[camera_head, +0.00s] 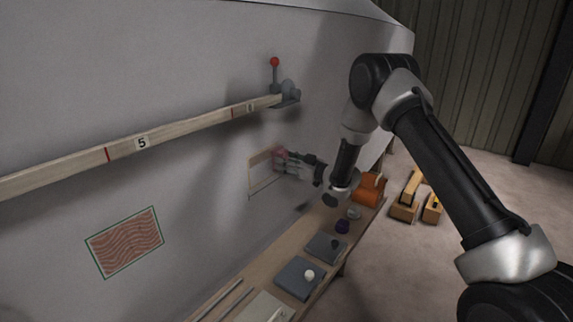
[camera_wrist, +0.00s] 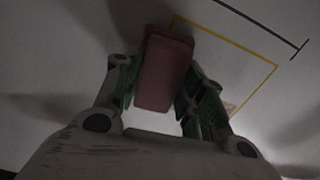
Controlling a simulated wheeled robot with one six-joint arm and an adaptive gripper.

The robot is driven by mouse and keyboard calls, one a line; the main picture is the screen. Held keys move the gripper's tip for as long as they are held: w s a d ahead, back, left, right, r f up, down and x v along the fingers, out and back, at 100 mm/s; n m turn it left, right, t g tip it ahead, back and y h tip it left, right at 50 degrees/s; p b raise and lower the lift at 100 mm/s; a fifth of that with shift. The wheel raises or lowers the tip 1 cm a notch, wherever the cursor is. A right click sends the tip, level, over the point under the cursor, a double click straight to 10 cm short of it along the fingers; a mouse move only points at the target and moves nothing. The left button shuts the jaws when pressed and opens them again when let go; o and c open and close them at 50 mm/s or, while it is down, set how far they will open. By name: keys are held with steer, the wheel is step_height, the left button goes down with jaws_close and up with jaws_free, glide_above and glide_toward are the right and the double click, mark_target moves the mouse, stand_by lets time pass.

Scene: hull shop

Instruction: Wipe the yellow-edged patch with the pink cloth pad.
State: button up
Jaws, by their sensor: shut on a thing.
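The yellow-edged patch (camera_head: 260,180) is on the grey hull wall, near the middle of the head view. In the wrist view its thin yellow outline frames plain grey wall (camera_wrist: 228,66), with a small tan mark near the lower right. My gripper (camera_head: 287,160) is shut on the pink cloth pad (camera_head: 279,152) at the upper part of the patch. In the wrist view the pad (camera_wrist: 165,72) sits between the two green-lined fingers and overlaps the outline's left side. I cannot tell whether the pad touches the wall. The pad hides part of the patch.
A green-edged patch with wavy red lines (camera_head: 125,242) is on the wall at left. A wooden rail (camera_head: 190,124) with a red-knobbed lever (camera_head: 275,75) runs above. A bench (camera_head: 262,268) below holds grey trays (camera_head: 300,278) and an orange object (camera_head: 368,190). Yellow blocks (camera_head: 405,208) stand on the floor.

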steer(key=shift+s+a, duration=1.05)
steer(key=shift+s, duration=0.25)
steer(key=shift+s+a, duration=1)
steer(key=shift+s, duration=0.3)
steer(key=shift+s+a, duration=1.2)
steer(key=shift+s, duration=0.3)
steer(key=shift+s+a, duration=1.2)
steer(key=shift+s, duration=0.3)
steer(key=shift+s+a, duration=0.1)
steer(key=shift+s, duration=0.05)
steer(key=shift+r, duration=0.9)
steer(key=shift+w+d+r, duration=0.1)
steer(key=shift+w+d, duration=0.4)
steer(key=shift+w, duration=0.2)
steer(key=shift+w+d+r, duration=0.1)
steer(key=shift+w+d, duration=0.4)
steer(key=shift+w, duration=0.15)
steer(key=shift+w+d+f, duration=0.2)
steer(key=shift+w+d, duration=0.75)
steer(key=shift+w, duration=0.25)
steer(key=shift+w+d, duration=0.9)
steer(key=shift+w, duration=0.25)
steer(key=shift+w+d, duration=0.85)
steer(key=shift+w, duration=0.25)
steer(key=shift+w+d, duration=0.9)
steer(key=shift+w, duration=0.25)
steer(key=shift+o, duration=0.7)
steer(key=shift+c, duration=0.7)
steer(key=shift+s+d, duration=0.1)
